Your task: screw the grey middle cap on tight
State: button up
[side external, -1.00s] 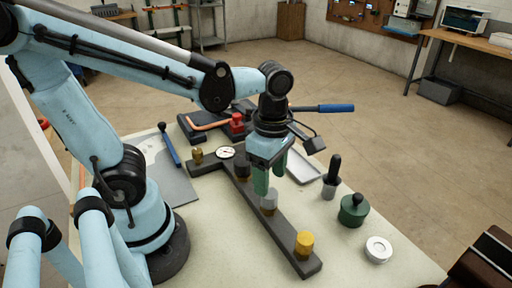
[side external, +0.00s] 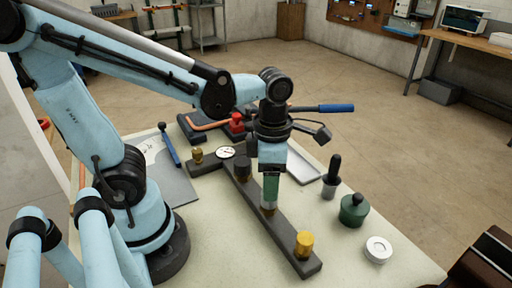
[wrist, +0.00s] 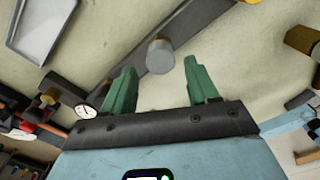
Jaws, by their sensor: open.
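The grey middle cap (wrist: 160,54) stands on the dark bar (wrist: 192,25), ahead of and roughly between my fingertips in the wrist view. My gripper (wrist: 158,72) has its two green fingers wide apart with nothing between the tips. In the side view my gripper (side external: 270,198) points straight down over the middle of the bar (side external: 282,236), one finger lined up in front of the other. There the fingers hide most or all of the grey cap. The wrist view does not show clearly how far the cap is from the fingertips.
On the bar stand a dark brown cap (side external: 242,168) and a yellow cap (side external: 304,243). A dial gauge (side external: 227,152) sits near its far end. A green knobbed piece (side external: 353,210), a white ring (side external: 378,249) and a black-handled tool (side external: 332,175) stand to the right.

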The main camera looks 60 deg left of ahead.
jog(key=shift+f, duration=2)
